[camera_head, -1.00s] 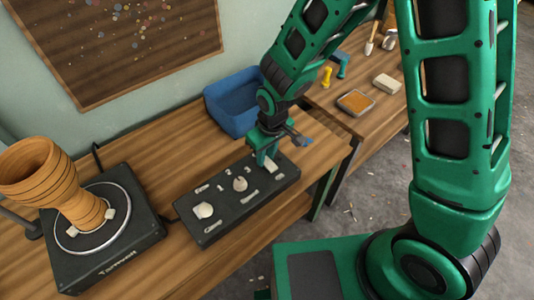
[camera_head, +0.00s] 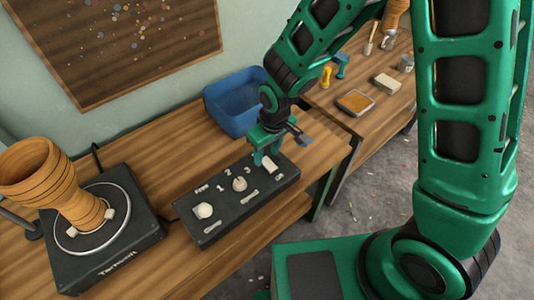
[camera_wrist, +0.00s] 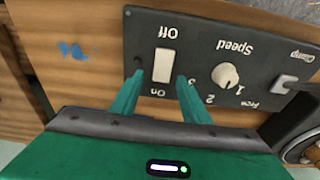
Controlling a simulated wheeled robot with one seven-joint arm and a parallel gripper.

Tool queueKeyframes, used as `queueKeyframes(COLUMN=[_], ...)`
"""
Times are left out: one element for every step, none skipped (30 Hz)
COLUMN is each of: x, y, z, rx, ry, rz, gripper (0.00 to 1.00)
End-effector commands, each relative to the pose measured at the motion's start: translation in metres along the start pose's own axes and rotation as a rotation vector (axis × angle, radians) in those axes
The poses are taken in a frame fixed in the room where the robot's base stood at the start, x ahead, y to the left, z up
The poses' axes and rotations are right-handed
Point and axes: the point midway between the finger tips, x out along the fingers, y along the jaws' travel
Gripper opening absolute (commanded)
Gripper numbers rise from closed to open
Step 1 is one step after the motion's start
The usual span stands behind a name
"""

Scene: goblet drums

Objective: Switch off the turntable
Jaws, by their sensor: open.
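The turntable (camera_head: 143,243) is a dark square unit at the left with a round plate, and a wooden goblet drum (camera_head: 60,185) stands on it. Its dark control box (camera_head: 227,218) lies to the right. The box's white rocker switch (camera_wrist: 162,66) sits between the "Off" and "On" labels; the head view also shows it (camera_head: 271,167). Which side is pressed, I cannot tell. My gripper (camera_wrist: 159,78) is open, with one green fingertip on either side of the switch. In the head view my gripper (camera_head: 266,158) is low over the box's right end. Contact is unclear.
A blue bin (camera_head: 232,116) stands behind my gripper. A second table at the right holds an orange-filled tray (camera_head: 355,103), a pale block (camera_head: 387,82) and small tools.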

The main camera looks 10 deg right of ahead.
Motion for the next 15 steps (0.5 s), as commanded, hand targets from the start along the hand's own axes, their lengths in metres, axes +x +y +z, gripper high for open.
queueKeyframes(x=[-0.008, -0.013, -0.02, -0.025, -0.03, -0.037, -0.042, -0.047, -0.054, -0.058, -0.063, -0.068, -0.072, -0.076, -0.08], y=[0.0, 0.0, 0.001, 0.001, 0.001, 0.001, 0.001, 0.001, 0.002, 0.002, 0.002, 0.002, 0.002, 0.002, 0.003], z=[-0.001, -0.001, -0.001, -0.002, -0.002, -0.002, -0.002, -0.002, -0.002, -0.002, -0.002, -0.002, -0.002, -0.003, -0.002], rx=[0.0, 0.0, 0.0, 0.0, 0.0, 0.001, 0.001, 0.001, 0.001, 0.002, 0.002, 0.002, 0.002, 0.002, 0.002], ry=[0.003, 0.005, 0.004, 0.005, 0.005, 0.005, 0.005, 0.004, 0.005, 0.004, 0.005, 0.004, 0.004, 0.004, 0.003], rz=[0.0, 0.0, 0.0, 0.0, 0.0, 0.001, 0.001, 0.001, 0.001, 0.001, 0.001, 0.001, 0.001, 0.001, 0.001], gripper=[0.42, 0.42, 0.42, 0.42, 0.42, 0.42, 0.42, 0.42, 0.42, 0.42, 0.42, 0.42, 0.42, 0.42, 0.42])
